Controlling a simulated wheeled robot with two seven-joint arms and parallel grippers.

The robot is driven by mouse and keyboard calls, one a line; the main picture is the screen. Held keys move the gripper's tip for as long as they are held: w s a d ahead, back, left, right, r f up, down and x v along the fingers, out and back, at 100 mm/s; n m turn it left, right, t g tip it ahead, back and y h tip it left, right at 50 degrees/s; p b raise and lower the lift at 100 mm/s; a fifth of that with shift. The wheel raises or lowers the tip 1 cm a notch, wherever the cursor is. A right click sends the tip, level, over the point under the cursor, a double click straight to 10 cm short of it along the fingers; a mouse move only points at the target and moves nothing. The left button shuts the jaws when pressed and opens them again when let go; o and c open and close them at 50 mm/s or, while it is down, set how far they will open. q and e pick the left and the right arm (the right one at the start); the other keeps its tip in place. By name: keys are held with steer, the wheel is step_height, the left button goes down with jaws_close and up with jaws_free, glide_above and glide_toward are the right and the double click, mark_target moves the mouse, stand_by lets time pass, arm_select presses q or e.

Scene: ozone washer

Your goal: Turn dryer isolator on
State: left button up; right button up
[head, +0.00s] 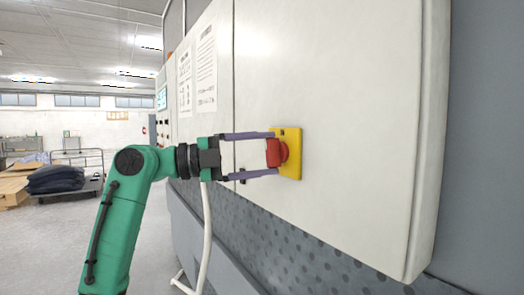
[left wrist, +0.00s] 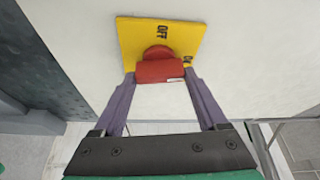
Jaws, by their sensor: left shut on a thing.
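The dryer isolator is a red rotary knob (head: 275,153) on a square yellow plate (head: 291,137), fixed to the front of a pale cabinet. My left gripper (head: 274,154) reaches it from the left, with one finger above and one below the knob. In the left wrist view the red knob (left wrist: 160,71) sits between the two purple fingertips, and my left gripper (left wrist: 160,76) is shut on it. The yellow plate (left wrist: 135,38) reads "OFF" near its upper edge; a second label at its right is partly hidden by the knob. My right gripper is not in view.
The cabinet door (head: 345,90) is flat and clear around the plate. Paper notices (head: 206,75) hang on the panel to the left. A white pipe (head: 206,235) runs down below my gripper. A cart with dark sacks (head: 62,179) stands far left.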

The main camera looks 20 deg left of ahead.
arm_select(q)
steer(key=shift+m+y+p, duration=0.3)
steer(key=shift+m+y, duration=0.1)
steer(key=shift+m, duration=0.5)
steer(key=o, duration=1.3)
steer(key=shift+a, duration=0.1)
steer(key=shift+s+a, duration=0.2)
steer(key=shift+a, duration=0.15)
steer(key=b+v, duration=0.3)
steer(key=v, duration=1)
steer(key=shift+a, duration=0.3)
steer(key=shift+r, duration=0.1)
